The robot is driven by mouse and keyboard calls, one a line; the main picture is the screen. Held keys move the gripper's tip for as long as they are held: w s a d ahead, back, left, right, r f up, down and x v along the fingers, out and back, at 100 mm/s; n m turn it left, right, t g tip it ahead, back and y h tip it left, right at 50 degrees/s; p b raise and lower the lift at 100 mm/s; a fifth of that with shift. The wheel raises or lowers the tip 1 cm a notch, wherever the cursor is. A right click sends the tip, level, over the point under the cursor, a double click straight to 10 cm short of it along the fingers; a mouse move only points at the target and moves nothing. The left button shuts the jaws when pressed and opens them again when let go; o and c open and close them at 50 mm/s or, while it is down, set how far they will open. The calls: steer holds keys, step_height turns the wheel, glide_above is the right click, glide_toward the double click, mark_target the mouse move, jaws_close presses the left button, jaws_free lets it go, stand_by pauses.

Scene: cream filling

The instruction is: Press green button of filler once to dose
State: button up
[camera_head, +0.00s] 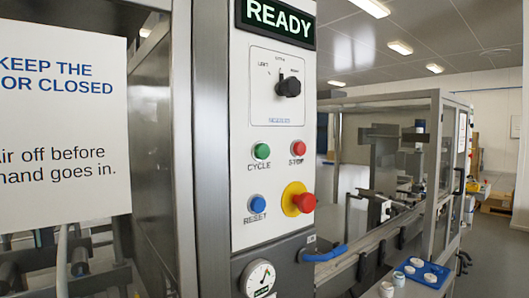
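The filler's control panel (240,190) stands upright in the middle of the view. The green button (262,151), labelled CYCLE, sits on its left side at mid height. A red STOP button (298,148) is to its right. A blue RESET button (257,204) is below it, beside a large red mushroom button (304,202) on a yellow collar. A black selector knob (289,87) is under the display. My gripper is not in view, and nothing covers the green button.
A sign (62,125) on the left says to keep the door closed. A gauge (259,279) is below the panel. A blue handle (325,254) sticks out at lower right. A blue tray (402,289) with white containers stands further right. The space before the panel looks clear.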

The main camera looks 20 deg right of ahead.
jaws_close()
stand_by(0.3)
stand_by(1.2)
